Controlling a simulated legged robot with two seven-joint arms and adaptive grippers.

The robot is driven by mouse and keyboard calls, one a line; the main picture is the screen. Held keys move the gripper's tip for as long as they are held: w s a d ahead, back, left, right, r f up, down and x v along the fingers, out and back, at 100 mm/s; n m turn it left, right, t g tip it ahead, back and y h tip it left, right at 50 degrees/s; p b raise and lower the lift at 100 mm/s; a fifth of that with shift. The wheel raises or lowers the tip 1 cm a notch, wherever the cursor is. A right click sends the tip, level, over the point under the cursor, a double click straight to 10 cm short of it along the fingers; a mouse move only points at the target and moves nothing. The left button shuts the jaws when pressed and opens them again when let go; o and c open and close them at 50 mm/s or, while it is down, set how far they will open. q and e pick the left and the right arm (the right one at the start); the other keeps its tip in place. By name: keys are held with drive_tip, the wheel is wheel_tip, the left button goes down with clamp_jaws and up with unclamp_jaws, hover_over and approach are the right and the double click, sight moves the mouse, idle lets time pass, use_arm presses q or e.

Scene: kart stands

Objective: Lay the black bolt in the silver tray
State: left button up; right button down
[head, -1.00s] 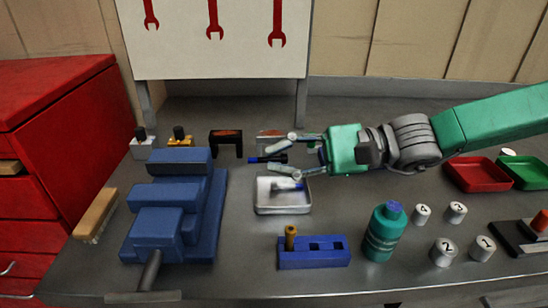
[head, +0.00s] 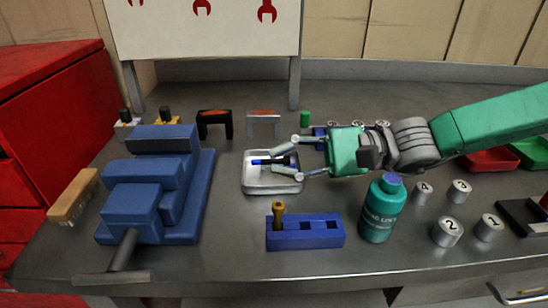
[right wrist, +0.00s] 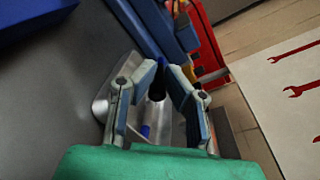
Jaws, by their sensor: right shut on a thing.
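The black bolt (head: 272,161), dark with a blue end, lies sideways between the fingers of my right gripper (head: 287,161). The gripper is shut on it. In the head view the bolt appears over the silver tray (head: 272,187), with its blue end pointing left. In the right wrist view the bolt (right wrist: 157,89) sits between the fingertips (right wrist: 158,85), and the tray (right wrist: 101,107) is beneath and behind. Another small piece with a blue part (right wrist: 146,131) shows in the tray; the fingers partly hide it. My left gripper is not in view.
A blue block with a brass peg (head: 305,235) and a teal bottle (head: 381,215) stand in front of the tray. A blue vise (head: 160,190) is to the left. Numbered silver weights (head: 448,232) are on the right. Black (head: 214,124) and grey brackets (head: 263,124) stand behind.

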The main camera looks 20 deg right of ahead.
drive_tip(key=c, duration=1.6)
unclamp_jaws()
drive_tip(key=shift+d, duration=0.8)
drive_tip(key=shift+o, duration=0.2)
drive_tip(key=shift+a, duration=1.15)
drive_tip(key=v, duration=0.8)
drive_tip(key=shift+d+r, duration=0.15)
drive_tip(key=shift+d, duration=0.15)
drive_tip(key=shift+s+d+r, duration=0.15)
drive_tip(key=shift+s+d, duration=0.05)
drive_tip(key=shift+d, duration=0.35)
drive_tip(key=shift+v, duration=1.3)
drive_tip(key=shift+a, duration=0.35)
drive_tip(key=shift+d, duration=0.2)
